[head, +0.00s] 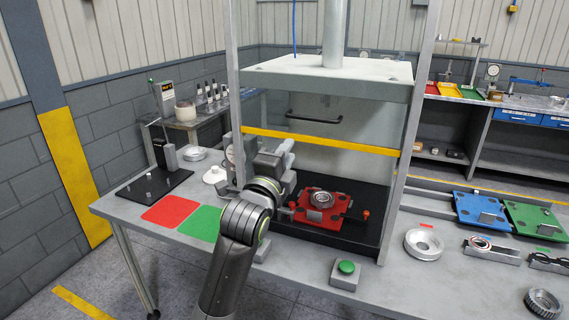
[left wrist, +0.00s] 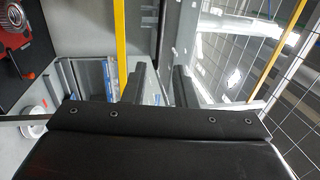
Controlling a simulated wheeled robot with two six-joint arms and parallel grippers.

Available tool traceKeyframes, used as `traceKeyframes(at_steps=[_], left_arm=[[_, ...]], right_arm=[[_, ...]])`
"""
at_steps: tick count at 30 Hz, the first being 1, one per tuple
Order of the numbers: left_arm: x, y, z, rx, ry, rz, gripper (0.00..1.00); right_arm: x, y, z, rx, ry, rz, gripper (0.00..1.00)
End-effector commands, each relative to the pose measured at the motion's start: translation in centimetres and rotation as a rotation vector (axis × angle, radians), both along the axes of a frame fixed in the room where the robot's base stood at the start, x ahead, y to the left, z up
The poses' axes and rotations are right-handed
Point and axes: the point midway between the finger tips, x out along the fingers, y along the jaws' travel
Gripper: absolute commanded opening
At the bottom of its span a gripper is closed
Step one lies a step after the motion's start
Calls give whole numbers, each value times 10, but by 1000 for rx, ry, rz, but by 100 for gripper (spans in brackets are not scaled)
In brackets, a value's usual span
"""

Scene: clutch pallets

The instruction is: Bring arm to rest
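My left arm (head: 235,240) comes up from the bottom of the head view and bends at its elbow over the front of the bench. My right gripper is in neither view. A red pallet (head: 308,216) with a metal ring part (head: 321,200) sits on the black press base; it also shows in the left wrist view (left wrist: 18,45).
The press frame's posts (head: 400,150) and yellow bar (head: 320,142) stand close to my left gripper. A green button (head: 346,267) is at the bench front. Red (head: 171,211) and green (head: 199,224) mats lie left. Blue (head: 482,212) and green (head: 535,222) pallets lie right.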

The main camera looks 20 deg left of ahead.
Motion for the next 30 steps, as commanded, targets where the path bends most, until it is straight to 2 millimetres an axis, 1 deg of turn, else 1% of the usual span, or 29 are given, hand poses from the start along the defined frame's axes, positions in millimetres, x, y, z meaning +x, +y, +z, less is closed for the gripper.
traceKeyframes(at_steps=[3, 6, 18, 20, 21, 23, 26, 27, 29, 30], left_arm=[[-7, 0, -2, -1, 0, 0, 25], [-10, 0, -2, -1, 0, 0, 25], [-10, 0, -2, -1, 0, 0, 25], [-9, 1, -4, -4, 6, 0, 25], [-7, 1, -10, -10, 16, 0, 25], [-1, 4, -27, -31, 48, 1, 25], [12, 10, -77, -100, 139, 4, 25], [18, 14, -103, -138, 186, 9, 25], [23, 20, -149, -203, 262, 19, 25], [25, 24, -180, -247, 313, 30, 25]], right_arm=[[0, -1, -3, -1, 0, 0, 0], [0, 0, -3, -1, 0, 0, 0], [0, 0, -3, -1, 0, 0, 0], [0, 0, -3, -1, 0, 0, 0], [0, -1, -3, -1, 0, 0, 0], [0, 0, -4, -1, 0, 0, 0], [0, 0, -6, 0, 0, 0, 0], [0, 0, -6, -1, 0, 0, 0], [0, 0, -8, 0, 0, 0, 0], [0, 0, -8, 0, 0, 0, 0]])
